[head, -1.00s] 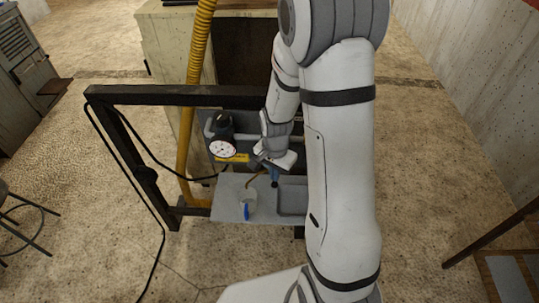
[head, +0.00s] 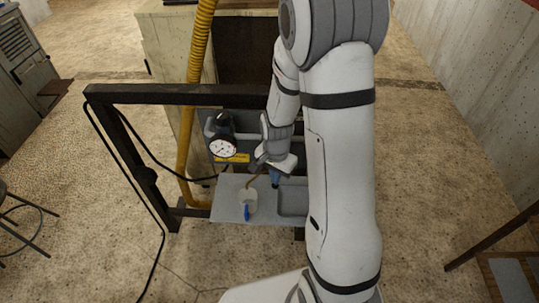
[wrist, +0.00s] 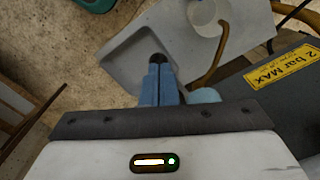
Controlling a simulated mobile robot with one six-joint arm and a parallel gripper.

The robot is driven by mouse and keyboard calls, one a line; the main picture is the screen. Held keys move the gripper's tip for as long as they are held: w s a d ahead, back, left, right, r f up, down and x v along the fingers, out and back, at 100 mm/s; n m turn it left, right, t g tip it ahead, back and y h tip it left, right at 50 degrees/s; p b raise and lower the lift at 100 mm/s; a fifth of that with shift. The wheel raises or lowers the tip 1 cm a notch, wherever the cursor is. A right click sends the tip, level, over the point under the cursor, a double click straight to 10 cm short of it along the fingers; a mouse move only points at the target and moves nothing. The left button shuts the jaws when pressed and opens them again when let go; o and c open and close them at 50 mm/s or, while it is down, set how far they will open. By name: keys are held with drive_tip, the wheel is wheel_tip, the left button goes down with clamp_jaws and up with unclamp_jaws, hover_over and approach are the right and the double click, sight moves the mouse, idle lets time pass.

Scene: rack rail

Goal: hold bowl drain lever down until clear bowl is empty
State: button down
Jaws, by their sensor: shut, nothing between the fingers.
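My gripper (wrist: 158,84) has blue fingers pressed together, with nothing held between them. In the wrist view a small black piece (wrist: 158,58) shows at the fingertips; I cannot tell whether it is the drain lever or whether they touch. A pale bluish rounded part (wrist: 204,95), perhaps the clear bowl, shows partly beside the fingers; the gripper body hides the rest. I cannot see any liquid level in it. In the head view my gripper (head: 274,178) is just above the grey shelf, right of a pale cup (head: 248,200) with a blue handle. The cup also shows in the wrist view (wrist: 238,38).
A brownish tube (wrist: 212,62) leads to the cup. The grey shelf (head: 228,190) has a recessed tray (head: 292,198) at right. A pressure gauge (head: 222,148), yellow label (head: 232,159) and dark frame rail (head: 180,95) stand behind. A yellow hose (head: 190,120) runs upright at left.

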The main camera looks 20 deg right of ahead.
drive_tip(key=shift+f+b, duration=1.1)
drive_tip(key=shift+f, duration=0.35)
drive_tip(key=shift+r, duration=0.1)
idle(2.3)
wheel_tip(320, 180, up, 8)
drive_tip(key=p, duration=0.5)
drive_tip(key=shift+f, duration=0.35)
